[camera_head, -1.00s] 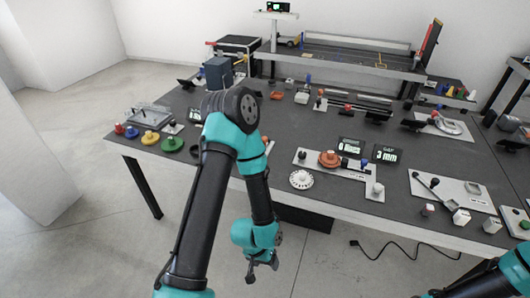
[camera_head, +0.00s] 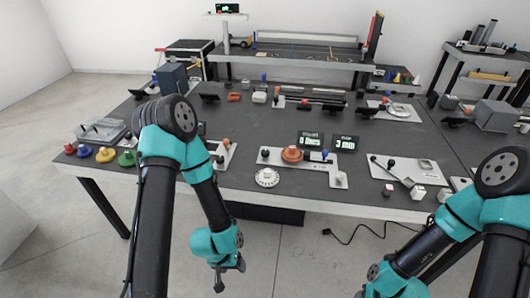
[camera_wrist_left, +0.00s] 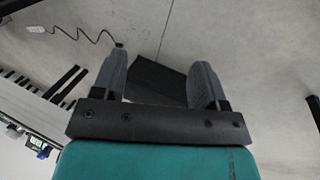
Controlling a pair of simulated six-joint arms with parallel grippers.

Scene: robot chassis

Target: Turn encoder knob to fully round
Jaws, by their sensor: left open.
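A round orange knob (camera_head: 291,155) sits on a white plate (camera_head: 270,160) in the middle of the bench, in the head view. I cannot tell for sure that it is the encoder knob. A white round dial (camera_head: 267,177) with marks around its rim lies in front of the plate. My left gripper (camera_head: 230,277) hangs in front of the bench, below the top and well apart from the knob.
Two small displays (camera_head: 326,142) stand behind the knob, and a blue-topped post is right of it. A lever plate (camera_head: 405,170) lies further right. Red, yellow, green and blue buttons (camera_head: 105,154) stand at the left. The bench's front edge (camera_head: 290,202) lies between gripper and knob.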

